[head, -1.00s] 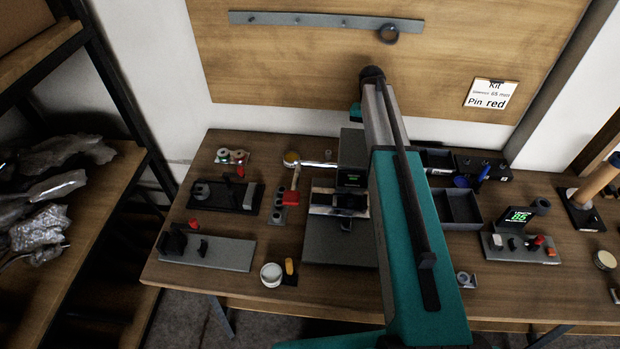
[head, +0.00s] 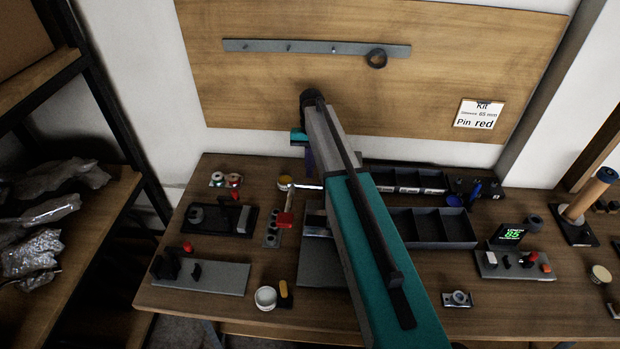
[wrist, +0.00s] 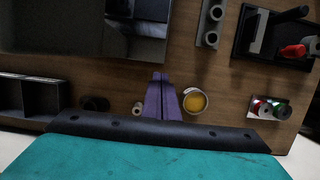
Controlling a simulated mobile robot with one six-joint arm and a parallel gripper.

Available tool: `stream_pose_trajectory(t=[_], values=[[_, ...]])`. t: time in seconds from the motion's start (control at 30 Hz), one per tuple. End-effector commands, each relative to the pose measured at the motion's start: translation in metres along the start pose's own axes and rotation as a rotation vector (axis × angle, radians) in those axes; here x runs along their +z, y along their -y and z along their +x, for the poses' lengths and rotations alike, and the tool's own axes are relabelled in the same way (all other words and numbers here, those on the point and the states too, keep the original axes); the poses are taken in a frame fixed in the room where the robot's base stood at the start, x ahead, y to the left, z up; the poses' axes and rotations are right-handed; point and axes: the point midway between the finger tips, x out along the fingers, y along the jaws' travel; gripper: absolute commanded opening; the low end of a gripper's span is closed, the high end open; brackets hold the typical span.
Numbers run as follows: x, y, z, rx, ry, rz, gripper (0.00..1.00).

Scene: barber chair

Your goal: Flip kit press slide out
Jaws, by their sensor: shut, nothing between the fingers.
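My gripper (head: 309,160) has purple fingers and hangs above the back of the bench, near the yellow-filled cup (head: 285,181). In the wrist view its fingers (wrist: 160,78) are together and empty, just left of the cup (wrist: 195,101). The dark press (head: 320,265) stands mid-bench, and my arm covers much of it, so its slide cannot be read. Grey and dark blocks (wrist: 137,30) at the top of the wrist view appear to be part of it.
Black fixture (head: 215,218) and grey plate fixture (head: 205,277) sit at left. A white cup (head: 265,298) stands at the front. Open bins (head: 445,227) and a green display (head: 512,234) are at right. A card (head: 479,113) reads "Pin red".

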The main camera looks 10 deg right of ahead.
Motion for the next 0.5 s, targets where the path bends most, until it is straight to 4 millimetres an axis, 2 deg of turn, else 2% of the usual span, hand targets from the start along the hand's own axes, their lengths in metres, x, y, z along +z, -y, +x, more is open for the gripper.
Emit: stream_pose_trajectory(t=[0.27, 0.5], values=[[0.001, -0.001, 0.033, 0.001, 0.002, 0.001, 0.0], [0.0, -0.002, 0.069, 0.001, 0.002, 0.002, 0.0]])
